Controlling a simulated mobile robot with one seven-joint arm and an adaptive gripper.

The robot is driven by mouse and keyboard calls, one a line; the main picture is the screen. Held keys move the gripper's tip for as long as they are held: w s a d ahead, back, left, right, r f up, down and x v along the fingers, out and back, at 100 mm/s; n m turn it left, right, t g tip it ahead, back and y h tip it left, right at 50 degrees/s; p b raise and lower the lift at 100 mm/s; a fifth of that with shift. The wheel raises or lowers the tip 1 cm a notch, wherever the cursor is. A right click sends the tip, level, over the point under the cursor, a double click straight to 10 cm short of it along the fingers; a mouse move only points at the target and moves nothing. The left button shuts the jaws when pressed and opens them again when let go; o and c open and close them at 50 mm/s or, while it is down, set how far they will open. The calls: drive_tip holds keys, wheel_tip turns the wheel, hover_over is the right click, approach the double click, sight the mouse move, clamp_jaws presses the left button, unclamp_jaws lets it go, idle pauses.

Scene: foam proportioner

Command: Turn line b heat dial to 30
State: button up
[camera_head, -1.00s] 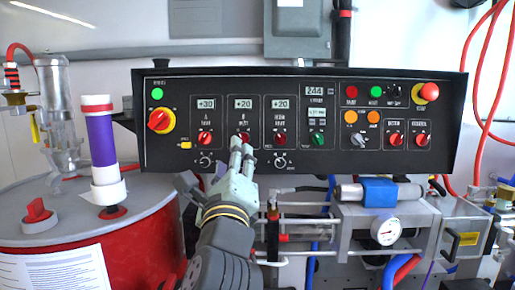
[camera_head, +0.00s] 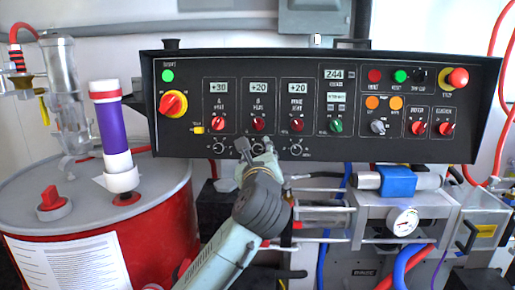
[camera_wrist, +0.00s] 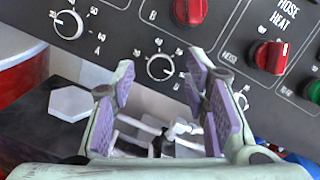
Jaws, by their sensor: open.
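The line B heat dial (camera_wrist: 160,67) is a small black knob with a white pointer inside a ring of printed numbers. It sits on the black control panel below a red B heat knob (camera_wrist: 190,10). My gripper (camera_wrist: 160,80) is open, its purple-padded fingers on either side of the dial in the wrist view, with nothing between them. I cannot tell how far the tips are from the panel. In the head view, my gripper (camera_head: 255,150) partly covers the dial. The B heat display (camera_head: 262,87) above reads +20.
The A dial (camera_wrist: 68,24) is to the left, and the red hose heat knob (camera_wrist: 270,57) is to the right. A red drum (camera_head: 150,232) with a purple-banded tube (camera_head: 112,128) stands at left. Pipes and a gauge (camera_head: 403,222) lie below the panel at right.

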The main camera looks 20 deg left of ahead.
drive_tip(key=shift+w+a, duration=0.15)
drive_tip(key=shift+w, duration=0.35)
clamp_jaws()
